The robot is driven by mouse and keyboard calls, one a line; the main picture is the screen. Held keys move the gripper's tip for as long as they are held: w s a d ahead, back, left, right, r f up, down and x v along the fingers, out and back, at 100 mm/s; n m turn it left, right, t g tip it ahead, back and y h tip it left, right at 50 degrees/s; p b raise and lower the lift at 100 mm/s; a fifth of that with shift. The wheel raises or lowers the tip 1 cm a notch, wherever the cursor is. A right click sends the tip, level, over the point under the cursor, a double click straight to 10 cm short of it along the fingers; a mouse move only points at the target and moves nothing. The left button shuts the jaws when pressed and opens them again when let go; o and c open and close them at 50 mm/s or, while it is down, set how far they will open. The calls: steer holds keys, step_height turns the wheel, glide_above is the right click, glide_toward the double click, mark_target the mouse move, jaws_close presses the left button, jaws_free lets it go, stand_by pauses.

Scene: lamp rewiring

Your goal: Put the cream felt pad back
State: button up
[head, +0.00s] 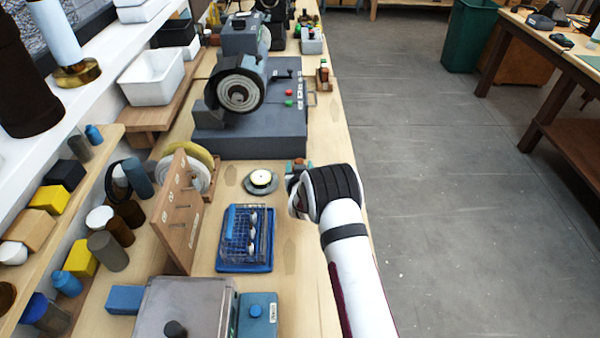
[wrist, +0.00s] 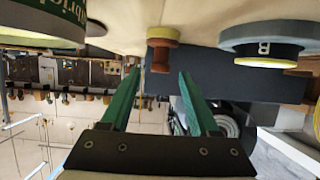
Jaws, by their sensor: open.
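A pale cream round pad (head: 261,177) sits on a grey round base in the head view, behind the blue tray. In the wrist view a grey disc marked B (wrist: 265,35) is at the upper right, with a pale cream round face (wrist: 262,62) on it; I take this to be the same item. My gripper (wrist: 160,76) has two green fingers spread apart with nothing between them. It is to the right of the pad in the head view, apart from it, where my wrist mostly hides the fingers.
A small orange-brown spool (wrist: 163,45) stands just beyond the fingertips. A green-and-cream round thing (wrist: 45,22) is at the upper left. The blue tray (head: 228,266), an upright wooden board (head: 178,215) and a grey machine (head: 250,132) surround the pad. Bare bench lies between.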

steer(key=s+d+r+m+g, duration=0.1)
steer(key=s+r+g, duration=0.1)
steer(key=s+r, duration=0.45)
steer(key=s+d+r+m+g, duration=0.1)
steer(key=s+r+g, duration=0.15)
steer(key=s, duration=0.65)
steer(key=s+d+r+m+g, duration=0.1)
steer(key=s+d+r+g, duration=0.1)
steer(key=s+r, duration=0.45)
steer(key=s+d+r+m+g+y, duration=0.1)
steer(key=s+g, duration=0.6)
steer(key=s, duration=2.3)
steer(key=shift+r+m+y, duration=0.3)
steer(key=shift+r+m, duration=0.55)
steer(key=shift+m, duration=0.05)
